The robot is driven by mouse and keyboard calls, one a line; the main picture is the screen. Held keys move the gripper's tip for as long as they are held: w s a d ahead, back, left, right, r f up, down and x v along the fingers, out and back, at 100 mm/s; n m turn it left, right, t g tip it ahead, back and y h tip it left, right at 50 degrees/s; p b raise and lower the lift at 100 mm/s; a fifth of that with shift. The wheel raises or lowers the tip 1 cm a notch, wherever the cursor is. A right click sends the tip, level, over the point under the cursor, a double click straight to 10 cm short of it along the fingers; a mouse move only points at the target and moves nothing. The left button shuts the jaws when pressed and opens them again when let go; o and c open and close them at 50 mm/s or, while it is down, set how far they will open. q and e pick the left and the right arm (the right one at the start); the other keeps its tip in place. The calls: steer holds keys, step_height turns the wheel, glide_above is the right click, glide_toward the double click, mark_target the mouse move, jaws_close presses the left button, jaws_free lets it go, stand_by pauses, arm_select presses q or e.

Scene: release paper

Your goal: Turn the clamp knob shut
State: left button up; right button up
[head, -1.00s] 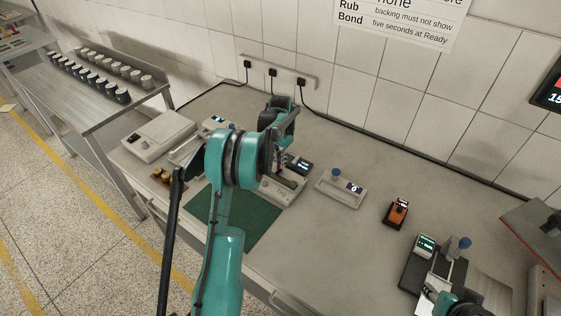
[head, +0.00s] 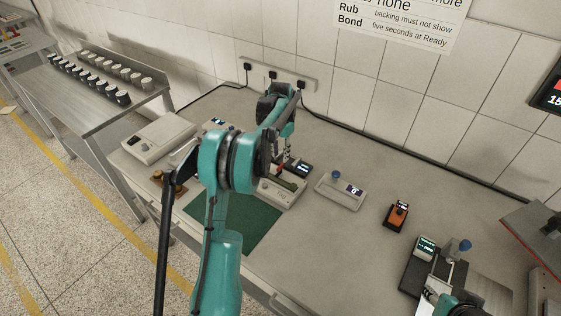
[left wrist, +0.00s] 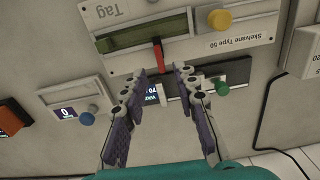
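A pale device (head: 269,193) marked "Skelvane Type 50" stands on the bench behind the green mat; it also shows in the left wrist view (left wrist: 120,62). It has a green strip window (left wrist: 145,28), a yellow knob (left wrist: 218,20) and a red bar (left wrist: 158,57). A green knob (left wrist: 221,88) sits beside a small dark display (left wrist: 155,92). I cannot tell which part is the clamp knob. My right gripper (head: 445,300) is only partly visible at lower right.
A pale box (head: 158,134) is at left.

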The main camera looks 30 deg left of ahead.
mark_target(281, 165)
arm_select(q)
step_height(281, 165, up, 6)
steer(key=shift+r, duration=0.25)
stand_by(0.4)
steer(key=s+d+r+t+b, duration=0.1)
steer(key=s+d+r+t, duration=0.15)
steer(key=s+d, duration=0.45)
steer(key=s+d+r+t+b, duration=0.1)
steer(key=s+d+r, duration=0.3)
steer(key=s+d, duration=0.2)
steer(key=s+d+f+t, duration=0.1)
steer(key=s+d+f, duration=0.1)
steer(key=s, duration=0.3)
steer(key=s+d+f+t+b, duration=0.1)
steer(key=s+d+f, duration=0.2)
steer(key=s, duration=0.3)
steer(key=s+d+f+n+t, duration=0.1)
steer(key=s+d+f, duration=0.2)
steer(key=s, duration=0.2)
steer(key=shift+s+d+t+b, duration=0.15)
steer(key=shift+d+t+b, duration=0.15)
steer(key=shift+t+b, duration=0.1)
